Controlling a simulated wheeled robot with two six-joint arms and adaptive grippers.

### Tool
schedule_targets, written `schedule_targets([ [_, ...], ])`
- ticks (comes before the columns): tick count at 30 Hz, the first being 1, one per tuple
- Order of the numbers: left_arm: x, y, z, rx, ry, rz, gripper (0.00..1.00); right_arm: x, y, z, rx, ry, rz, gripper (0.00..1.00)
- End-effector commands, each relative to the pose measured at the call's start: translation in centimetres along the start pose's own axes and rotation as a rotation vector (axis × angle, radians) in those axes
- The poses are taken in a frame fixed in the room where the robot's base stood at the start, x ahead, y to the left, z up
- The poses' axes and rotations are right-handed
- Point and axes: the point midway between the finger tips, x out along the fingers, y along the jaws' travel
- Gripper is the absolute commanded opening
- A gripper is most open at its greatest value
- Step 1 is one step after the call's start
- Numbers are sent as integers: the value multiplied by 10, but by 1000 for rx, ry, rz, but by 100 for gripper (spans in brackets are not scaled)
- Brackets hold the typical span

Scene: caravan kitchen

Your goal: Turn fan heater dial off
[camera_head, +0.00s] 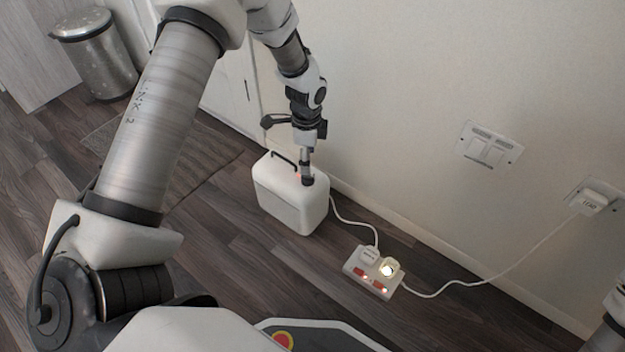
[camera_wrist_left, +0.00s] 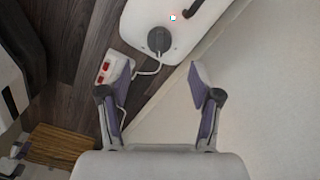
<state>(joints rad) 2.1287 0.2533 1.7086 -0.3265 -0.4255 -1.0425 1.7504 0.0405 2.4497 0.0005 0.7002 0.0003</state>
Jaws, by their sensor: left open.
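The white fan heater (camera_head: 290,205) stands on the floor by the wall, with a dark handle on top. Its dark round dial (camera_head: 308,181) is on the top face, just below my left gripper (camera_head: 307,165). In the left wrist view the dial (camera_wrist_left: 159,40) lies ahead of the gap between the two fingers of my left gripper (camera_wrist_left: 159,68), which are spread apart and empty. A small light (camera_wrist_left: 172,18) glows on the heater top beside the dial. The dial's pointer setting is too small to read. My right gripper does not show.
A power strip (camera_head: 355,271) with glowing red switches lies on the floor right of the heater, with white cables to the heater and a wall socket (camera_head: 592,199). A metal bin (camera_head: 100,62) stands at the upper left. The wall runs close behind the heater.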

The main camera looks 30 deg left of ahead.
Motion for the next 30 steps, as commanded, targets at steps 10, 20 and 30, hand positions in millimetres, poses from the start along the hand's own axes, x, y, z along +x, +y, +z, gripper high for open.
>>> schedule_targets([
  [10, 54, 1, 0, 1, -1, 1, 64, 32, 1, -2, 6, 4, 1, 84],
  [20, 75, 0, -1, 0, 0, -1, 64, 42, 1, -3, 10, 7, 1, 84],
  [30, 75, 0, 0, 0, 0, 0, 3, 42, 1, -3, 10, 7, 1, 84],
])
